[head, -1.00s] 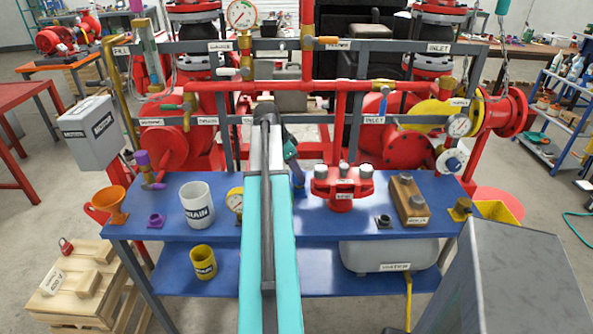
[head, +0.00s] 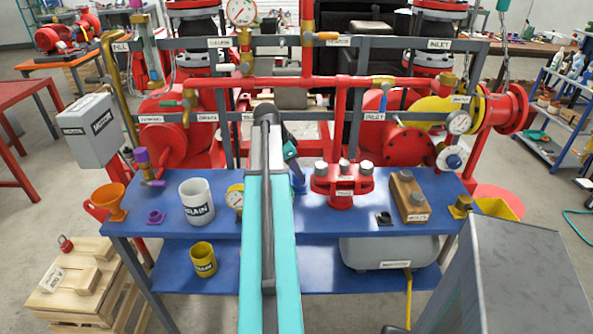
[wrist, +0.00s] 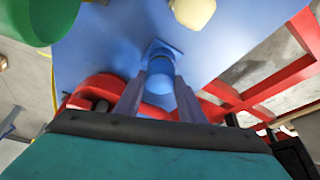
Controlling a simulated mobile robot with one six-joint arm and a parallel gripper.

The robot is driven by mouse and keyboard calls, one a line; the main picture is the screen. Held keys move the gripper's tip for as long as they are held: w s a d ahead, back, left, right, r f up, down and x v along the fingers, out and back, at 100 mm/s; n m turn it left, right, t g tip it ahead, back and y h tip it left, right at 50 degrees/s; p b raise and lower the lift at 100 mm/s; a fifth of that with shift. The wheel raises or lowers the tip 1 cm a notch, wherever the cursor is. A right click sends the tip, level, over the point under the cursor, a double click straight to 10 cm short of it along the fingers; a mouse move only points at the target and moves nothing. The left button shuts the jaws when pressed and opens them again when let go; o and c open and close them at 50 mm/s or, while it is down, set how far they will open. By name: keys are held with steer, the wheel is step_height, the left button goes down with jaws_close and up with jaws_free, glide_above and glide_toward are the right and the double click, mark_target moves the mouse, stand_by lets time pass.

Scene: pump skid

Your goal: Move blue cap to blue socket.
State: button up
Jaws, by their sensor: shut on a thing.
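The blue cap (wrist: 160,82) is a rounded blue cylinder between the two fingers of my gripper (wrist: 160,98) in the wrist view. The fingers are shut on it from both sides. The blue socket (wrist: 161,47), a blue square base on the blue bench, shows directly beyond the cap and lines up with it. I cannot tell whether the cap touches or sits in the socket. In the head view my arm hides most of this spot; a bit of blue (head: 298,184) shows just right of the arm, and cap and socket cannot be told apart there.
On the blue bench (head: 240,222), a white mug (head: 196,203) and a gauge (head: 236,197) stand left of my arm. A red flanged part (head: 342,190) stands close on the right, with a wooden block (head: 407,196) beyond it. Red pipes and a grey frame rise behind.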

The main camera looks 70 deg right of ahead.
steer(key=shift+f, duration=0.45)
stand_by(0.4)
steer(key=o, duration=1.2)
steer(key=shift+o, duration=0.2)
steer(key=shift+r, duration=0.15)
steer(key=b+v, duration=0.2)
steer(key=v, duration=1.1)
steer(key=shift+r, duration=0.3)
steer(key=shift+a+r, duration=0.1)
